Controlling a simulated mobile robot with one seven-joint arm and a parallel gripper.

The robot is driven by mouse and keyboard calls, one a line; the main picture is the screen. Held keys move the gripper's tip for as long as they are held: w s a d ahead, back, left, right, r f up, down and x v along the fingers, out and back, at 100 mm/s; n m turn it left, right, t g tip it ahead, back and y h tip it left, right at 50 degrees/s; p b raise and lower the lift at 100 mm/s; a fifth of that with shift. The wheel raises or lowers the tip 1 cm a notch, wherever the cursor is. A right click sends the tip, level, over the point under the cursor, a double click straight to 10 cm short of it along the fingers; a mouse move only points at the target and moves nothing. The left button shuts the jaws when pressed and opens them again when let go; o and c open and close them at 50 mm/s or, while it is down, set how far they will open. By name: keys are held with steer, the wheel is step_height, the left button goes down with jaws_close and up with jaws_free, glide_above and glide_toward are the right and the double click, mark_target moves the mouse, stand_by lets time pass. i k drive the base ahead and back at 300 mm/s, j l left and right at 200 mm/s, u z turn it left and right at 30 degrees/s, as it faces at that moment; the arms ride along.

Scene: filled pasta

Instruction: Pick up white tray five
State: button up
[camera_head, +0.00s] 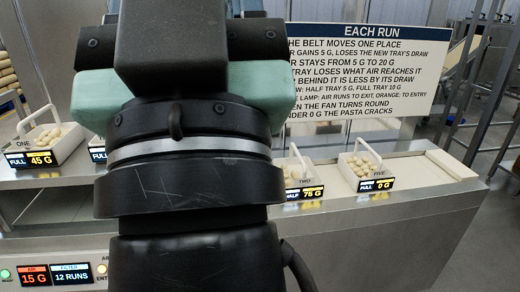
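White tray five (371,160) stands on the belt at the right, upright, with a raised handle and pale filled pasta in it. Its front display (376,185) reads FULL, 0 G. My arm fills the middle of the view as a dark column with a teal block (95,98) near its top. My gripper's fingers do not show, so I cannot tell whether they are open or shut. Tray five is to the right of my arm and clear of it in the picture.
Tray two (297,165), reading HALF, 75 G, stands left of tray five, partly behind my arm. Tray one (65,143), reading FULL, 45 G, is at the far left. A sign (352,70) stands behind the belt. The belt right of tray five (425,170) is bare.

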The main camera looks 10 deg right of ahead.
mark_target(364, 171)
steer(key=i+l+z, duration=0.2)
steer(key=i+l, duration=0.55)
steer(key=l, duration=0.15)
steer(key=i+l+z, duration=0.15)
steer(key=i+l, duration=0.6)
steer(key=i+l+z, duration=0.2)
steer(key=i+l, duration=0.45)
steer(key=i, duration=0.2)
